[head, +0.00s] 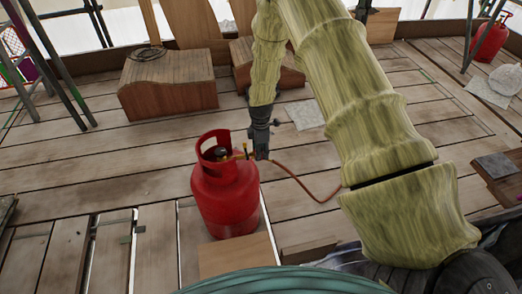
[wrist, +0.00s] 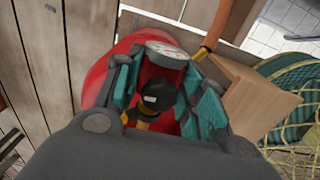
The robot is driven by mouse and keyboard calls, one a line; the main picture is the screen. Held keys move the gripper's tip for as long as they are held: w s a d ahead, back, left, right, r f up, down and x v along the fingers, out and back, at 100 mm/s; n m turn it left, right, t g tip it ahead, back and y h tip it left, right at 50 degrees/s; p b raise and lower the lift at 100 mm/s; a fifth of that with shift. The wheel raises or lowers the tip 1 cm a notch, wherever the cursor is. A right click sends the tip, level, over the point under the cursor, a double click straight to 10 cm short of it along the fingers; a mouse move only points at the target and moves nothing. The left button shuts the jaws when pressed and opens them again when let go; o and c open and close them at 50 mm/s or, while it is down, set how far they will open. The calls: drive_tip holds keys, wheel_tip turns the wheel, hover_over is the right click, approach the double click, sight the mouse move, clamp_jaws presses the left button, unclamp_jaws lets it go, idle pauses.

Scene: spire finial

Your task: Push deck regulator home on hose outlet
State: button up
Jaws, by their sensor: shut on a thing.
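A red gas cylinder (head: 225,196) stands upright on the deck, its collar around a dark valve knob (head: 222,152). The deck regulator (head: 243,154), small and brass-coloured, is at the collar's right side. My gripper (head: 261,152) points down there and is shut on it. An orange hose (head: 308,190) runs from there to the right. In the wrist view my gripper's teal fingers (wrist: 162,85) are over the red cylinder (wrist: 98,82), with a black round part with yellow below it (wrist: 156,98) between them. The fingers hide much of the joint; I cannot tell whether the regulator is seated on the outlet.
A wooden box (head: 236,257) stands close in front of the cylinder. Gaps show between deck planks at the lower left. A wooden bench (head: 168,86) stands behind. Another red cylinder (head: 490,42) is far right. The deck left of the cylinder is clear.

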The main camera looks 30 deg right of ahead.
drive_tip(key=shift+w+a, duration=0.1)
drive_tip(key=shift+a, duration=0.25)
drive_tip(key=o, duration=1)
drive_tip(key=shift+o, duration=0.2)
drive_tip(key=shift+r, duration=0.15)
wheel_tip(320, 180, up, 12)
drive_tip(key=shift+f, duration=0.1)
drive_tip(key=shift+f, duration=0.1)
